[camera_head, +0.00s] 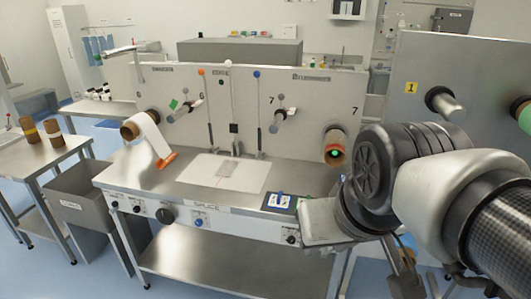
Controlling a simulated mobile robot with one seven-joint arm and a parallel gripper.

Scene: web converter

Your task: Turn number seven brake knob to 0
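The converter's front panel carries a row of knobs, with a dark knob (291,239) at its right end, just left of my arm. Its label is too small to read, so I cannot tell whether it is the number seven brake knob or where it points. The number 7 (354,110) is printed on the upright panel above the right roll spindle (334,147); another 7 stands by the middle spindle (286,114). My gripper (325,222) is in front of the panel's right end, close to the dark knob. Its fingers cannot be made out.
Other knobs, a large black one (165,216) and a blue one (200,222), line the panel to the left. A white splice sheet (213,172) and a blue tray (279,201) lie on the worktop. A grey bin (82,215) stands left; floor shows beside it.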

